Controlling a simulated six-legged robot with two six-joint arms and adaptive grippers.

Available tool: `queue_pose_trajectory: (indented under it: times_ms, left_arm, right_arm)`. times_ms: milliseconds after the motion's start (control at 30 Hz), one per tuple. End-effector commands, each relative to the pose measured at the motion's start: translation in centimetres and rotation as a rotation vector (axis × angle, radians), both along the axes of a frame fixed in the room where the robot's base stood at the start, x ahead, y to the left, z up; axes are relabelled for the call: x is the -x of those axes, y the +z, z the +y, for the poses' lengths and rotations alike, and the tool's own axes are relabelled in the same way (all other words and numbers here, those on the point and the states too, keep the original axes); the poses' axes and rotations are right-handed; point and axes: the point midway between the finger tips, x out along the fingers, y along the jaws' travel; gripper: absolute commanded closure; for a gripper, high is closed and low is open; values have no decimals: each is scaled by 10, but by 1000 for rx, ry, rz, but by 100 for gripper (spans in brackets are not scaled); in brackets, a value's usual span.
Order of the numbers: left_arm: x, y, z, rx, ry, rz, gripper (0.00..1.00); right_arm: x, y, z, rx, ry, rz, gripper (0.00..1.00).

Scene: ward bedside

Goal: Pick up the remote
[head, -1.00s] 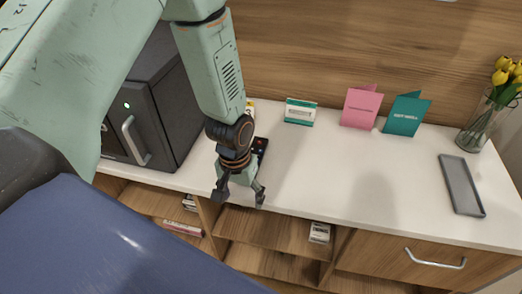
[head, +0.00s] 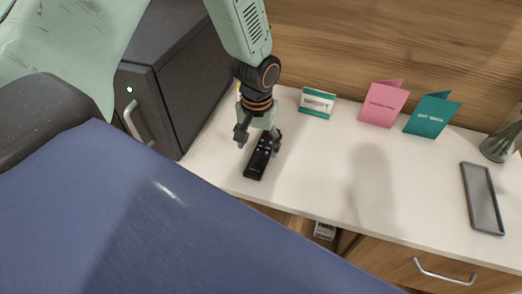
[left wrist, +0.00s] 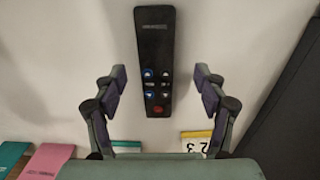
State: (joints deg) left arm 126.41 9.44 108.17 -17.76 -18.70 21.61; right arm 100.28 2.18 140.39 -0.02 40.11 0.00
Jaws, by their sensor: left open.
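The black remote (head: 258,160) lies flat on the white counter in the head view, its upper end partly behind my left gripper (head: 259,139). In the left wrist view the remote (left wrist: 155,60) lies lengthwise with blue buttons and one red button showing. My left gripper (left wrist: 160,85) is open there, with one finger on each side of the remote's button end. The fingers look apart from the remote; their height above the counter is hard to tell. My right gripper is in neither view.
The white counter (head: 330,190) holds a green-and-white box (head: 317,102), a pink card (head: 383,104), a teal card (head: 431,115), a grey tray (head: 482,198) and a glass vase (head: 502,140). A dark cabinet (head: 170,85) stands left of the gripper. A blue surface (head: 150,220) fills the front.

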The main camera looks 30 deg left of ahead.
Motion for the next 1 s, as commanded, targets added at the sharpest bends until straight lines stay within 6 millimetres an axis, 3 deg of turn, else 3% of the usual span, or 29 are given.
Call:
queue_pose_trajectory:
  times_ms: [100, 233, 533, 1000]
  left_arm:
    - [1, -22, 3, 0, 0, 3, 28]
    - [0, -36, 3, 0, -1, 2, 28]
    - [-3, -39, 2, 0, -1, 0, 28]
    - [-3, -39, 2, 1, -1, 0, 67]
  right_arm:
    - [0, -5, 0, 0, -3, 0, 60]
    - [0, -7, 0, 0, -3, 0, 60]
    - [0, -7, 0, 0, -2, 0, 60]
    - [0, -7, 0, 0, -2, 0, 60]
